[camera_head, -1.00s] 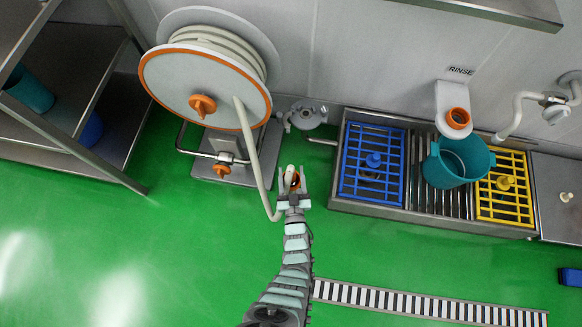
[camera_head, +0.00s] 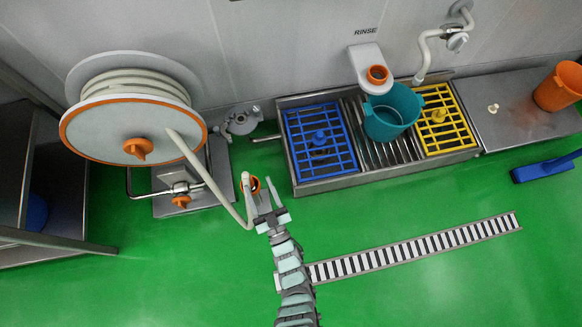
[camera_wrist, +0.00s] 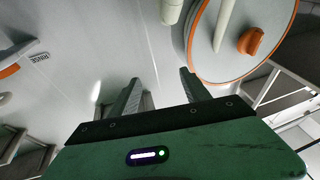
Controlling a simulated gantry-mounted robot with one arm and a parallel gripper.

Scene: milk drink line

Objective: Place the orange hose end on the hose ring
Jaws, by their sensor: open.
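The cream hose (camera_head: 190,155) runs down from the reel and bends back up near my gripper. Its orange end (camera_head: 253,185) shows at the fingers of my gripper (camera_head: 260,186). The fingers are open; whether they touch the hose end is unclear. In the wrist view my gripper (camera_wrist: 160,92) is spread, with no orange end visible between the fingers. A cream tube-like piece (camera_wrist: 171,12) shows beyond them at the top. The orange ring (camera_head: 377,74) on the white bracket under the RINSE sign, likely the hose ring, looks empty. It lies up and right of my gripper.
The reel (camera_head: 90,138) stands at left. A blue grate (camera_head: 335,138), teal bucket (camera_head: 390,125) and yellow grate (camera_head: 440,135) sit along the wall trough. A blue brush-like tool (camera_head: 545,168) and orange bucket (camera_head: 560,88) are at right. The green floor in front is mostly clear.

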